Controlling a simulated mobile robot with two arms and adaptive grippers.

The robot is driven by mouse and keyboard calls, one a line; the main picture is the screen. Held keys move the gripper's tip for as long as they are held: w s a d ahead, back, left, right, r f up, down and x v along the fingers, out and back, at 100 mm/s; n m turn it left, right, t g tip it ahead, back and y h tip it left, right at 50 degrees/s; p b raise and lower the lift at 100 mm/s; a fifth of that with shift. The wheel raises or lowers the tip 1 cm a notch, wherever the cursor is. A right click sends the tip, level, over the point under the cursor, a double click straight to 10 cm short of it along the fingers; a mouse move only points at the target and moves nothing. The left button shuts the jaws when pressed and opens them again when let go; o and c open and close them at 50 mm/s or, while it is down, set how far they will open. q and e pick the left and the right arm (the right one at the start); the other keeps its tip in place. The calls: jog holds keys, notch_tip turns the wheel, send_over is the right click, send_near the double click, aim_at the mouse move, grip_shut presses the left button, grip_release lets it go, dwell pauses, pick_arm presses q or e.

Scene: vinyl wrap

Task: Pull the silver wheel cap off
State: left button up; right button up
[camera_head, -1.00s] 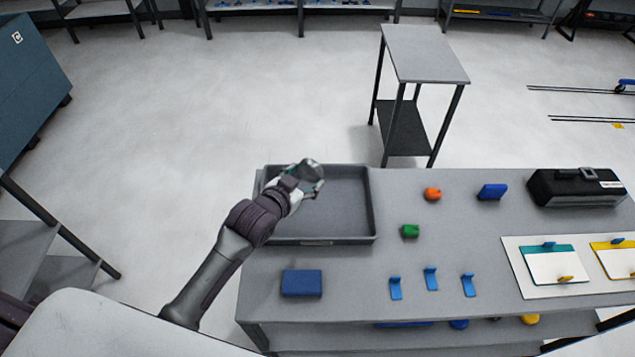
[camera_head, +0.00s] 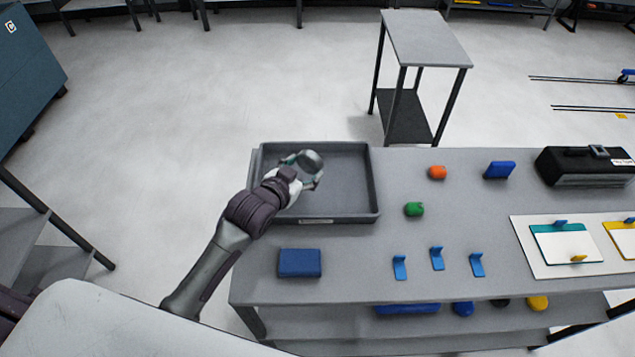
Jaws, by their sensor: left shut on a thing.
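My left gripper (camera_head: 303,176) is shut on a round, silver-grey disc, the wheel cap (camera_head: 311,160). The cap is held at the fingertips above the grey tray (camera_head: 374,190), over its left half. The cap is apart from any wheel, and no wheel shows in the view. The tray lies on the left end of the grey workbench (camera_head: 350,265) and its visible floor is bare. I cannot tell how high the cap is above the tray floor. My right gripper is not in view.
A blue block (camera_head: 300,263) lies in front of the tray. An orange piece (camera_head: 437,172), a green piece (camera_head: 414,209) and blue clips (camera_head: 437,258) lie to its right. A black toolbox (camera_head: 585,167) stands at the far right. A small side table (camera_head: 425,40) stands behind the bench.

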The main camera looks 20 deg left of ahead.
pick_arm(q)
jog(key=o, duration=1.4)
jog(key=shift+c, duration=0.2)
jog(key=v, duration=1.2)
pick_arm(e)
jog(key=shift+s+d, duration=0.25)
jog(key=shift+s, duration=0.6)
